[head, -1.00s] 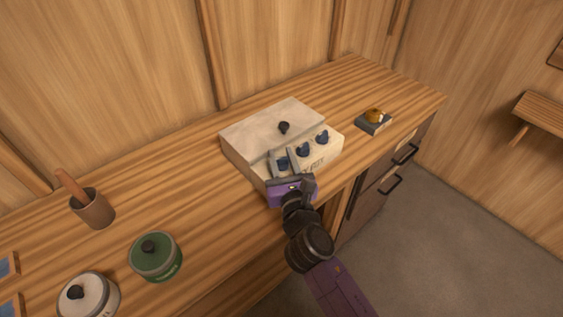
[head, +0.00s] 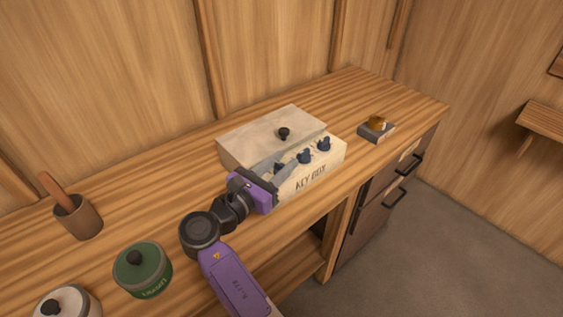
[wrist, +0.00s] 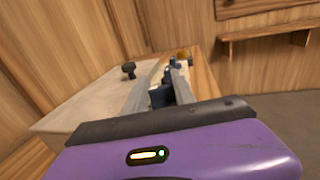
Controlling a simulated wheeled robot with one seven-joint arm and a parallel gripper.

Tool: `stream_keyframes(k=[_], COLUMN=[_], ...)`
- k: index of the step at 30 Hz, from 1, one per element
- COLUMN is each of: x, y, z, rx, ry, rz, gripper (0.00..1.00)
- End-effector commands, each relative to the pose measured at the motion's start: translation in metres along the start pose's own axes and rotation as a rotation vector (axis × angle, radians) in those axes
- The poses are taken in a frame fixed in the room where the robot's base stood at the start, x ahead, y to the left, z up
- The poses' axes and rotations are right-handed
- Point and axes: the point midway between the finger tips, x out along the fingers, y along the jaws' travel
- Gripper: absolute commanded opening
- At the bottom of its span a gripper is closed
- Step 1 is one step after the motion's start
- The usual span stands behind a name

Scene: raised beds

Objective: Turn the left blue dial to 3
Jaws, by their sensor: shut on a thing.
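A pale key box (head: 232,152) with a round black lid knob (head: 284,133) stands on the wooden counter, its sloped front lettered "KEY BOX". Several blue dials sit in a row on the slope. My gripper (head: 278,170) comes from the left and is shut on the left blue dial (head: 279,167), which is mostly hidden by the fingers. In the wrist view this dial (wrist: 159,97) shows dark between the two grey fingers. The middle dial (head: 305,156) and right dial (head: 324,144) are free. No scale numbers are readable, so the left dial's setting cannot be told.
A green lidded pot (head: 142,272), a white lidded pot (head: 66,303) and a brown cup with a wooden handle (head: 78,217) stand on the left counter. A grey block with an amber knob (head: 376,130) lies right of the box. Drawers with dark handles are below.

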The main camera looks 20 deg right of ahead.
Motion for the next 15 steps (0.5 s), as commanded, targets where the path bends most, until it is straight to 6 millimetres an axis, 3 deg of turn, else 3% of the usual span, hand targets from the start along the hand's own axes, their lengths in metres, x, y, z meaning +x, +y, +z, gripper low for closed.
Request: stream_keyframes(k=[15], x=[-0.0006], y=[-0.0015], z=[-0.0051], rx=[-0.007], ry=[0.006], rz=[-0.197], gripper=[0.0])
